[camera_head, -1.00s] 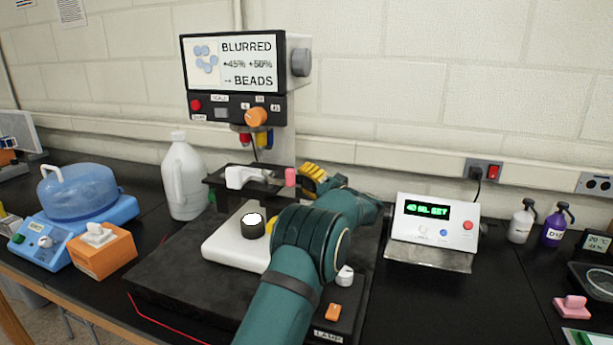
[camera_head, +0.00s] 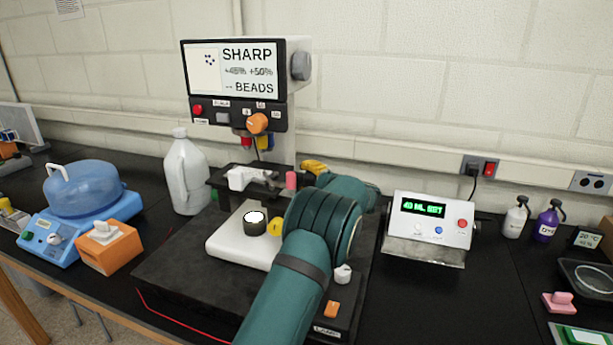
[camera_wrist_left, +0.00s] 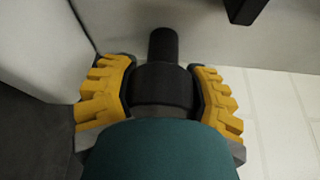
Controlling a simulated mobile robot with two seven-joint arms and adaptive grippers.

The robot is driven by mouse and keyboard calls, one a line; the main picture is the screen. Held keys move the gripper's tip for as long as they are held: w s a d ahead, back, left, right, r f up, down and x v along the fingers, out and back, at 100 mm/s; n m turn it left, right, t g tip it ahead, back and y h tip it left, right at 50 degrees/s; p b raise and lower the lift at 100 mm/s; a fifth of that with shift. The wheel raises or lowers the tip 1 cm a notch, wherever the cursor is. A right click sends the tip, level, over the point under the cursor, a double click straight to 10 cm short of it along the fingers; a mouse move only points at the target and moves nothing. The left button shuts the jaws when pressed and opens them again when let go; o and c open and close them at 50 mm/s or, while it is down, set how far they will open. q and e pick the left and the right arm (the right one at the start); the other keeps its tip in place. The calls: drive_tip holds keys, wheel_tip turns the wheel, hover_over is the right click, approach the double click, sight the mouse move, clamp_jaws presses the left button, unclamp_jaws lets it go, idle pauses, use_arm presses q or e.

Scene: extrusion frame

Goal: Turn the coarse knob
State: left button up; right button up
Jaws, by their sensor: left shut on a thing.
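My left gripper (camera_head: 313,168) is at the right side of the microscope's stand, with its yellow fingers partly hidden behind my teal arm. In the left wrist view, its two ribbed yellow fingers (camera_wrist_left: 165,95) are shut on a dark round knob (camera_wrist_left: 162,86), one finger on each side. A narrower dark cylinder (camera_wrist_left: 163,45) shows beyond the knob. The knob is hidden in the head view. The microscope's screen (camera_head: 250,68) reads "SHARP" and "BEADS", with small dark dots at its left. My right gripper is not in view.
The stage (camera_head: 236,183) and a white base with a dark round lit part (camera_head: 255,222) stand left of my arm. A white box with a green display (camera_head: 424,208) stands to the right. A white jug (camera_head: 184,175) and an orange box (camera_head: 108,246) are at the left.

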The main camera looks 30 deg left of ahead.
use_arm(q)
drive_tip(key=shift+d+f, duration=0.15)
drive_tip(key=shift+f, duration=0.05)
drive_tip(key=o, duration=1)
drive_tip(key=shift+c, duration=0.2)
drive_tip(key=shift+o, duration=1.2)
drive_tip(key=shift+r, duration=0.1)
drive_tip(key=s+d, duration=0.2)
drive_tip(key=d, duration=1)
drive_tip(key=shift+r, duration=0.3)
drive_tip(key=shift+w, duration=0.1)
